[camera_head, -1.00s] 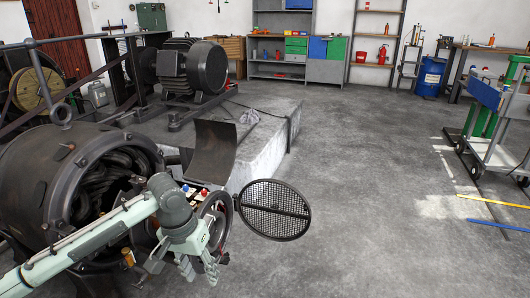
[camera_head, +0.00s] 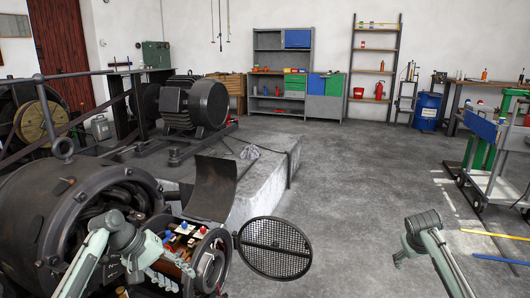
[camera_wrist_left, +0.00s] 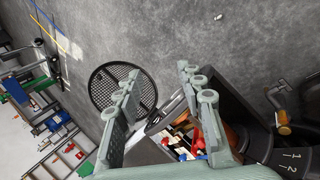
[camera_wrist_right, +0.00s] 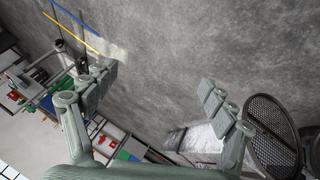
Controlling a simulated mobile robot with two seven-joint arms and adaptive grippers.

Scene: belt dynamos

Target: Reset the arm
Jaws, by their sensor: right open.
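My left gripper (camera_head: 163,272) is at the lower left of the head view, in front of the opened dynamo (camera_head: 85,225) and close to its terminal box (camera_head: 182,238). In the left wrist view its fingers (camera_wrist_left: 158,72) are spread with nothing between them. The box with red and blue knobs lies beyond the fingers there. My right gripper (camera_head: 399,258) is at the lower right of the head view, over bare floor. In the right wrist view its fingers (camera_wrist_right: 155,76) are wide apart and empty.
A round mesh cover (camera_head: 275,250) stands open right of the terminal box. A dark motor (camera_head: 195,103) sits on a concrete plinth (camera_head: 265,180) behind. A trolley (camera_head: 492,165) stands at the right, near yellow and blue bars on the floor. The middle floor is clear.

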